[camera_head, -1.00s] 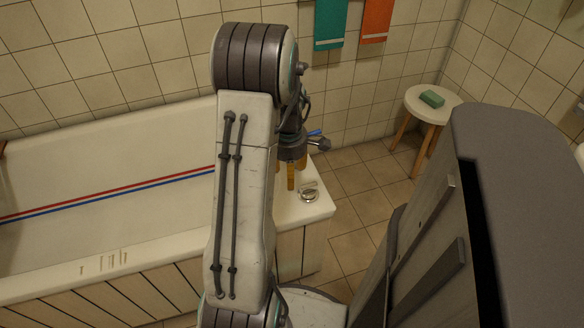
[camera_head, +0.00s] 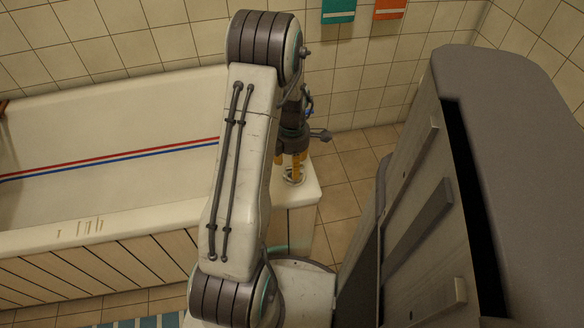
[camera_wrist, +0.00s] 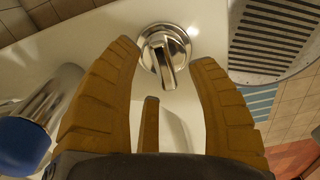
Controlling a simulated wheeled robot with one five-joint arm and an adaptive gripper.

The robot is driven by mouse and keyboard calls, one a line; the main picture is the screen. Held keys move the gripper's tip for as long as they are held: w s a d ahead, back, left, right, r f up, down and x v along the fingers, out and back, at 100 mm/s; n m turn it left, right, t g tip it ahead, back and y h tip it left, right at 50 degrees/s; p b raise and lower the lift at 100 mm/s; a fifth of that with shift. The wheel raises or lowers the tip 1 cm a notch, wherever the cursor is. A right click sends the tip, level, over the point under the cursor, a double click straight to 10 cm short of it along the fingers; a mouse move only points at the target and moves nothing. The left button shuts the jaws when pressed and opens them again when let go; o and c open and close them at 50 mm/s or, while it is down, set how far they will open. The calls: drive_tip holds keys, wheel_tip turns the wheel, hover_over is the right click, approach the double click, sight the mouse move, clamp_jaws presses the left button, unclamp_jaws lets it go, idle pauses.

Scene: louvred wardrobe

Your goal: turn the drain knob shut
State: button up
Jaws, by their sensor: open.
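The drain knob (camera_wrist: 164,52) is a round chrome dial with a raised bar grip, set on the white rim at the end of the bathtub (camera_head: 100,210). In the wrist view it lies just beyond and between the fingertips of my gripper (camera_wrist: 165,68). The yellow fingers are spread on either side of it and I see no clear contact. In the head view my gripper (camera_head: 291,170) points down over the knob (camera_head: 293,179), which is partly covered by the fingers.
A chrome fitting with a blue cap (camera_wrist: 25,135) stands close at left in the wrist view. A grey slatted panel (camera_wrist: 275,35) is at upper right there. Teal (camera_head: 338,10) and orange (camera_head: 390,8) towels hang on the tiled wall. Tiled floor (camera_head: 350,190) lies right of the tub.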

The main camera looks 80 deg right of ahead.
drive_tip(key=shift+f, duration=0.85)
drive_tip(key=shift+o, duration=0.2)
clamp_jaws()
